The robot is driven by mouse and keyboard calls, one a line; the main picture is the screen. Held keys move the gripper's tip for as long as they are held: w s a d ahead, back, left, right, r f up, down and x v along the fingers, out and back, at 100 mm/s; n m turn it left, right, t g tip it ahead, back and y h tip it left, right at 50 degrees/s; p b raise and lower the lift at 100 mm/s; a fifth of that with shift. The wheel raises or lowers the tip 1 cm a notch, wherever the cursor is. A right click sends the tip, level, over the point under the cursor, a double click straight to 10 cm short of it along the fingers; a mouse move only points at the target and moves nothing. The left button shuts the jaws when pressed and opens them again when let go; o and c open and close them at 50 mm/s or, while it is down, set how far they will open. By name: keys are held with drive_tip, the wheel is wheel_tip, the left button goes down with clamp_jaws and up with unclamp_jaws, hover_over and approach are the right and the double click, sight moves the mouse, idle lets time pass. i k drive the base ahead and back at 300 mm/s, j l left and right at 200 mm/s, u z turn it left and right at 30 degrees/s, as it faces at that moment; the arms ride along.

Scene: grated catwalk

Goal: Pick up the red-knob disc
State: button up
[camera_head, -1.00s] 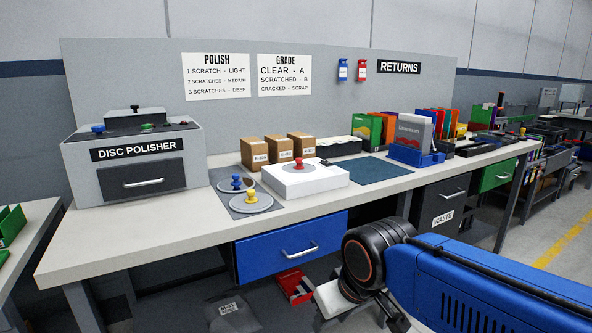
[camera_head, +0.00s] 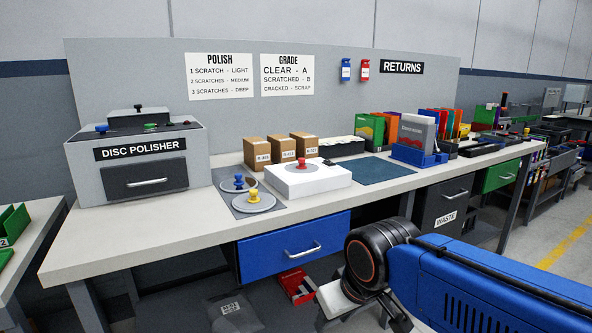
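The red-knob disc (camera_head: 301,167) lies on top of a low white box (camera_head: 300,184) on the bench, its red knob pointing up. A blue-knob disc (camera_head: 237,184) and a yellow-knob disc (camera_head: 254,201) lie on a dark grey mat (camera_head: 226,175) to its left. My blue arm reaches in from the lower right, below and in front of the bench edge. The end of the arm is low, right of the blue drawer, and apart from the discs. The gripper's fingers do not show clearly, so their opening cannot be told.
The disc polisher (camera_head: 140,159) stands at the bench's left end. Several small brown boxes (camera_head: 281,149) stand behind the white box. A dark teal mat (camera_head: 372,171) lies to its right, with a blue tray (camera_head: 418,157) beyond. The bench front left is bare.

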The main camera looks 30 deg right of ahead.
sight(302, 168)
drive_tip(key=u, duration=1.7)
drive_tip(key=z, duration=1.5)
drive_tip(key=i+z, duration=0.15)
drive_tip(key=z, duration=0.25)
drive_tip(key=i+z, duration=0.15)
drive_tip(key=z, duration=0.3)
drive_tip(key=i+j+z, duration=0.1)
drive_tip(key=z, duration=0.3)
drive_tip(key=i+j, duration=0.05)
